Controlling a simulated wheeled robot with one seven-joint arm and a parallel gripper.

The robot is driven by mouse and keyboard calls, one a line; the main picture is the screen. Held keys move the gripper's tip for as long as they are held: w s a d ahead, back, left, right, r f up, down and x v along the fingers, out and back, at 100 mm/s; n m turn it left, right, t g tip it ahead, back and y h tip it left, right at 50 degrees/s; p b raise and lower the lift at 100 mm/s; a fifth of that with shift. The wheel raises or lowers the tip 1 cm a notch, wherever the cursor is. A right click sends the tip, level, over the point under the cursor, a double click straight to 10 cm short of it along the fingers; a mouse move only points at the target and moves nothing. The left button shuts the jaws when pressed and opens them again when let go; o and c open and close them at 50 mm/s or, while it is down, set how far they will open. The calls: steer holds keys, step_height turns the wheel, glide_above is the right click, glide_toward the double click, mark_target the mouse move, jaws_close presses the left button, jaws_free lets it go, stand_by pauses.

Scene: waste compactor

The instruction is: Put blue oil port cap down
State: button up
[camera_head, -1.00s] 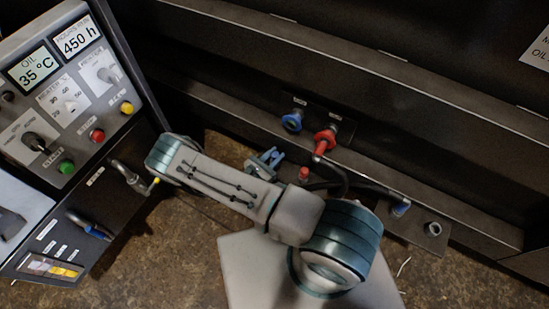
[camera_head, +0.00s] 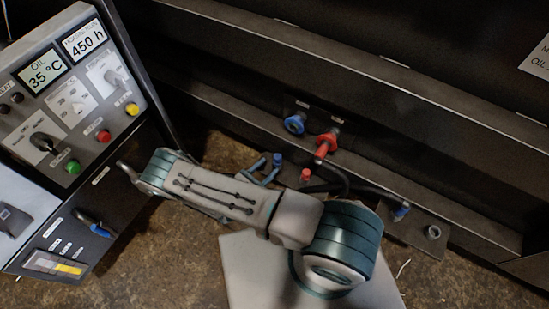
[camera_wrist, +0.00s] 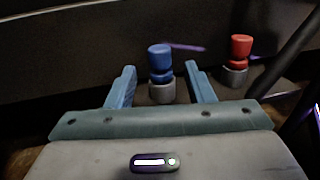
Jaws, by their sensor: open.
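The blue oil port cap (camera_wrist: 160,57) stands upright on a grey cylindrical holder (camera_wrist: 162,93) in the wrist view. My gripper (camera_wrist: 160,70) is open, with one blue finger on each side of the cap and visible gaps between. The cap appears to rest on its holder without being gripped. In the head view the blue cap (camera_head: 277,159) is small, beside my gripper (camera_head: 268,170), which is partly hidden by my arm.
A red cap (camera_wrist: 241,47) stands on a similar holder to the right. Blue (camera_head: 294,124) and red (camera_head: 326,145) valve handles project from the dark machine wall. A dark hose curves near the red cap. A control panel (camera_head: 75,100) stands at left; brown floor lies between.

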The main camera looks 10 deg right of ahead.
steer(key=v, duration=0.7)
steer(key=d+r+m+g+y, duration=0.25)
steer(key=r+m+g, duration=0.4)
steer(key=r, duration=0.65)
steer(key=d+r+m+g+y, duration=0.25)
steer(key=r+m+g, duration=0.45)
steer(key=r, duration=0.5)
steer(key=s+d+r+m+t+y, duration=0.2)
steer(key=s+r+m+y, duration=0.3)
steer(key=r, duration=0.4)
steer(key=s+d+r+m+t+y, duration=0.2)
steer(key=s+r+m+y, duration=0.3)
steer(key=r, duration=0.4)
steer(key=shift+d+r+m+t+p, duration=0.15)
steer(key=shift+d+m+t+p, duration=0.2)
steer(key=shift+d+m, duration=0.3)
steer(key=shift+s, duration=0.1)
step_height(320, 180, up, 32)
steer(key=t+p, duration=0.1)
steer(key=p, duration=2.8)
steer(key=shift+d+t, duration=0.25)
steer(key=shift+t, duration=0.05)
